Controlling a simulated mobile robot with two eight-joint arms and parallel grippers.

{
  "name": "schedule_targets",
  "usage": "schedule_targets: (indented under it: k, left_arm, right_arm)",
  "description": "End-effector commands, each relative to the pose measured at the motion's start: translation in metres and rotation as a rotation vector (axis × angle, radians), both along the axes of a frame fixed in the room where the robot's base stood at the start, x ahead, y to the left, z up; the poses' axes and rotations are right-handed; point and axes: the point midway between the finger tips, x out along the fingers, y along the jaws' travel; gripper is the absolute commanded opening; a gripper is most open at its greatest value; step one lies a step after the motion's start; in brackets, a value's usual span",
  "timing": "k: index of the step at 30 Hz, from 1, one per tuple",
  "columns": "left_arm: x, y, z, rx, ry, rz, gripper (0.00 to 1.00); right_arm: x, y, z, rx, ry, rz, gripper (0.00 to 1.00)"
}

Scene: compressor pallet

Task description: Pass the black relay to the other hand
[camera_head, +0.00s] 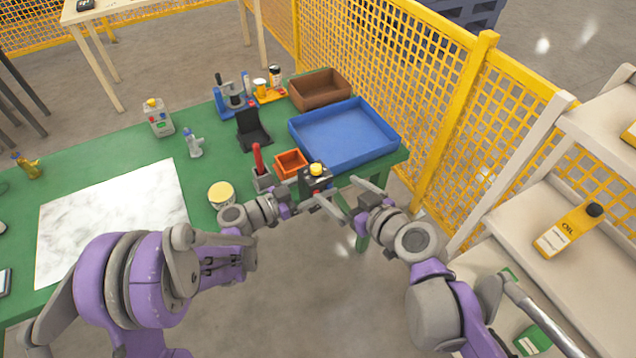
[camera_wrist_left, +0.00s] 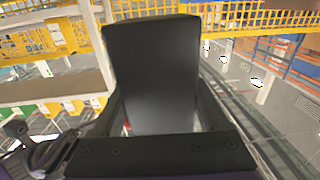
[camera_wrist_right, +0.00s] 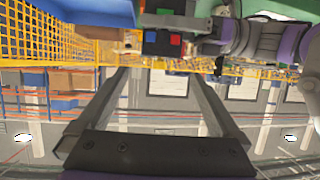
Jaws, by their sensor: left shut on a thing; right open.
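The black relay (camera_head: 314,183) is a dark box with a yellow round top, held up near the table's front right corner. My left gripper (camera_head: 298,196) is shut on it. In the left wrist view the relay (camera_wrist_left: 153,70) is a large plain black block between the fingers. My right gripper (camera_head: 336,190) is open and empty, its fingers pointing at the relay from the right. In the right wrist view the relay (camera_wrist_right: 163,42) shows blue and red squares, just beyond and above the open fingertips (camera_wrist_right: 158,75). I see no right finger gripping it.
A yellow mesh fence (camera_head: 440,95) and a shelf (camera_head: 590,260) stand to the right.

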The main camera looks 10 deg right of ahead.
Motion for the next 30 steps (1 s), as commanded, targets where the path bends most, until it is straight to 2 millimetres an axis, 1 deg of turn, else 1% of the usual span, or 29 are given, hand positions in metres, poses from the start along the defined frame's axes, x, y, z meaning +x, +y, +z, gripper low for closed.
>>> schedule_targets:
  k: [5, 8, 11, 14, 15, 18, 21, 25, 27, 30]
  left_arm:
    - [0.000, 0.000, 0.000, -0.001, 0.000, 0.000, 0.00]
    - [0.000, 0.000, 0.000, -0.001, 0.000, 0.000, 0.00]
    - [0.000, 0.000, 0.000, -0.001, 0.000, 0.000, 0.00]
    - [0.000, 0.000, 0.000, -0.001, 0.000, 0.000, 0.00]
    - [0.000, 0.000, 0.000, -0.001, 0.000, 0.000, 0.00]
    - [0.000, 0.000, 0.000, -0.001, 0.000, 0.000, 0.00]
    - [0.000, 0.000, 0.000, -0.001, 0.000, 0.000, 0.00]
    - [0.000, 0.000, 0.000, -0.001, 0.000, 0.000, 0.00]
    - [0.000, 0.000, 0.000, -0.001, 0.000, 0.000, 0.00]
    - [0.000, 0.000, 0.000, -0.001, 0.000, 0.000, 0.00]
  right_arm:
    - [-0.008, -0.002, 0.002, 0.000, 0.005, 0.001, 1.00]
    - [-0.018, 0.002, -0.005, 0.001, 0.054, 0.010, 1.00]
    - [-0.037, 0.006, -0.024, -0.002, 0.166, 0.014, 1.00]
    - [-0.064, 0.005, -0.049, -0.020, 0.319, -0.018, 1.00]
    - [-0.075, 0.001, -0.059, -0.032, 0.382, -0.043, 1.00]
    - [-0.101, -0.013, -0.079, -0.065, 0.518, -0.132, 1.00]
    - [-0.121, -0.030, -0.092, -0.101, 0.613, -0.235, 1.00]
    - [-0.138, -0.049, -0.100, -0.135, 0.677, -0.342, 1.00]
    - [-0.142, -0.054, -0.102, -0.143, 0.691, -0.375, 1.00]
    - [-0.144, -0.057, -0.103, -0.147, 0.698, -0.394, 1.00]
